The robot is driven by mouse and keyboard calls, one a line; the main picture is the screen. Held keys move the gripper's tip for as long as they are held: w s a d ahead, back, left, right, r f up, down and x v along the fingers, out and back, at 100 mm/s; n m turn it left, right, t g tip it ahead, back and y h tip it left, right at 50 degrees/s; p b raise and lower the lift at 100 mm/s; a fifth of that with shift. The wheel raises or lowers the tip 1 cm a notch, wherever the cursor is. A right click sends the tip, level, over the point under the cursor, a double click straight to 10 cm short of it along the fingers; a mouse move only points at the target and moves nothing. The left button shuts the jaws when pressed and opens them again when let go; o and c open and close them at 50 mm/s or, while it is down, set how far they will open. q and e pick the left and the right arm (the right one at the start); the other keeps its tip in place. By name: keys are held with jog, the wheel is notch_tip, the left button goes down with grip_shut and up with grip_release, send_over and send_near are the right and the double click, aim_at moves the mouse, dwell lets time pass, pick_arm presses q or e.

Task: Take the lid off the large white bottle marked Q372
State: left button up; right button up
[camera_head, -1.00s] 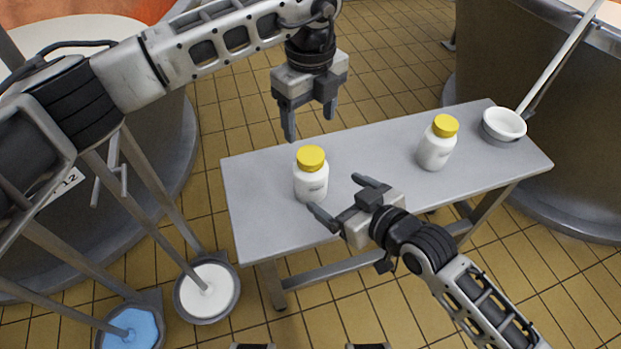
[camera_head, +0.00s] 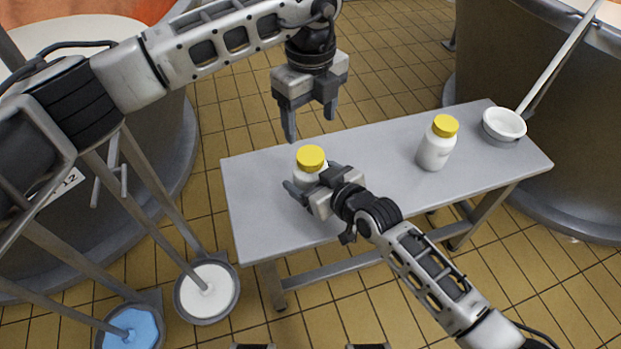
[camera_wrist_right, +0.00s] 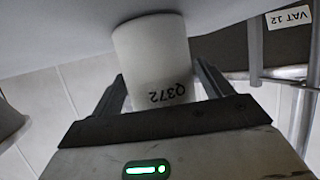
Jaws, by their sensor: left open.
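The white bottle (camera_head: 308,177) with a yellow lid (camera_head: 311,156) stands upright on the left part of the grey table. In the right wrist view the bottle (camera_wrist_right: 155,60) carries the mark Q372, upside down in the picture; its lid does not show there. My right gripper (camera_head: 311,181) is at the bottle's body, below the lid, with one finger on each side. It looks open, with a narrow gap at the right finger in the wrist view. My left gripper (camera_head: 310,126) is open and empty, pointing down above the table's far edge, beyond and above the lid.
A second white bottle (camera_head: 435,150) with a yellow lid stands farther right on the table (camera_head: 385,170). A white ladle bowl (camera_head: 504,124) with a long handle is at the table's right end. Large vats stand at both sides. The table's middle is clear.

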aim_at(310, 155)
jog(key=c, duration=1.5)
grip_shut()
pick_arm(q)
jog(key=m, duration=2.1)
jog(key=shift+m, duration=0.4)
jog(key=m, duration=0.9)
jog(key=shift+m, duration=0.4)
jog(key=m, duration=0.4)
jog(key=shift+m, duration=0.3)
jog(key=m, duration=0.4)
jog(key=shift+m, duration=0.3)
jog(key=m, duration=0.4)
jog(key=shift+f, duration=4)
